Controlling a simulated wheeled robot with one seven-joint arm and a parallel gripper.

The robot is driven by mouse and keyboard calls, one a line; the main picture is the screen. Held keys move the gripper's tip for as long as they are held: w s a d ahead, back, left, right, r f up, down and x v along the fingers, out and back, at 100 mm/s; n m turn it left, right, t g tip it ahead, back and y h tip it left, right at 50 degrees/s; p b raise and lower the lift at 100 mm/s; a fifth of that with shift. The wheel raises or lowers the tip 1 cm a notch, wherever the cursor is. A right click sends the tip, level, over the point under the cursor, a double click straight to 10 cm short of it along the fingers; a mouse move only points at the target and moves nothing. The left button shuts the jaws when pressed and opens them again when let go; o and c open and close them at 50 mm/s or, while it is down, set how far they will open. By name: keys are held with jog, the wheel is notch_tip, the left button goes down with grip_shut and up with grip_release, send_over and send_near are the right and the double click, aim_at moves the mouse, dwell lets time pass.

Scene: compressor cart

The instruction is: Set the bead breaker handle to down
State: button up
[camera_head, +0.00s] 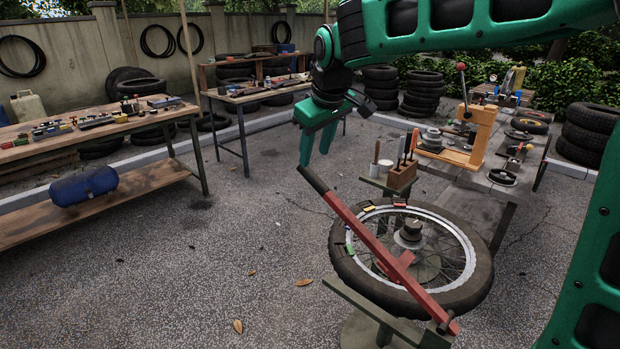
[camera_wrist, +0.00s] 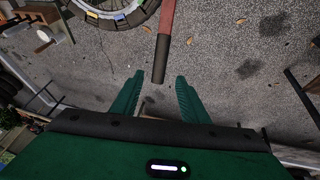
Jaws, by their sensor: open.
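The bead breaker handle (camera_head: 372,238) is a long red bar with a dark grip at its upper left end. It slants over a spoked wheel (camera_head: 470,290), raised at the grip and low at its pivot near the front right. My gripper (camera_head: 317,152) is open and empty, pointing down just above the grip end. In the wrist view the handle's dark grip (camera_wrist: 161,68) points in between the tips of my gripper (camera_wrist: 160,82). The fingers look apart from the grip on both sides. Whether it lies fully between them I cannot tell.
A wooden tool block (camera_head: 402,175) stands just behind the wheel. Farther right, a wooden stand (camera_head: 480,135) carries another red-knobbed lever (camera_head: 461,67). A workbench (camera_head: 100,130) with a blue tank (camera_head: 84,186) on its shelf is at left. Open paving lies between the bench and wheel.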

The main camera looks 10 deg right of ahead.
aim_at(312, 173)
jog(key=x, duration=1)
jog(key=shift+d+f, duration=0.1)
jog(key=shift+f, duration=0.1)
grip_shut()
